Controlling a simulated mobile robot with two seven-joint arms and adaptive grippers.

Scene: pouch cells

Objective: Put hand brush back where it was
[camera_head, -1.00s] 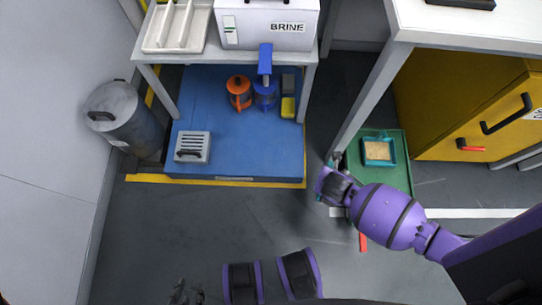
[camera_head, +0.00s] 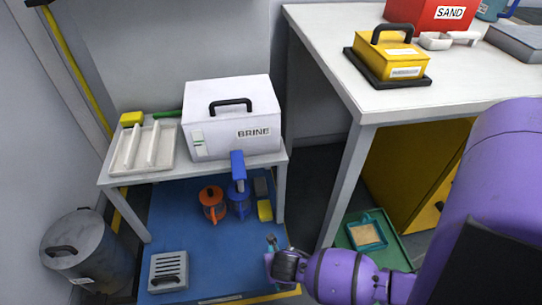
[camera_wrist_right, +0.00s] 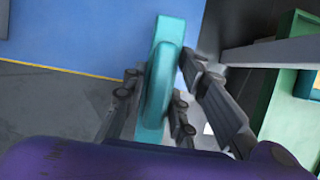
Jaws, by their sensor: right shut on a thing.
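My right gripper (camera_head: 276,252) reaches in from the lower right of the head view. In the right wrist view my right gripper (camera_wrist_right: 158,105) is shut on a teal hand brush (camera_wrist_right: 160,75), whose smooth teal handle stands up between the fingers. Its bristles cannot be made out. Only a small teal tip of it shows in the head view. The gripper is above the right front part of the blue platform (camera_head: 215,260). A teal dustpan (camera_head: 367,231) with sandy contents lies in the green tray (camera_head: 402,245), right of the gripper. My left gripper is out of view.
A white table (camera_head: 270,157) carries the BRINE box (camera_head: 232,120) and a divided tray (camera_head: 142,150). Orange (camera_head: 212,203) and blue (camera_head: 238,202) jugs and a grey vented box (camera_head: 168,271) sit on the platform. A taller white table (camera_head: 345,80) and yellow cabinet (camera_head: 415,175) stand right.

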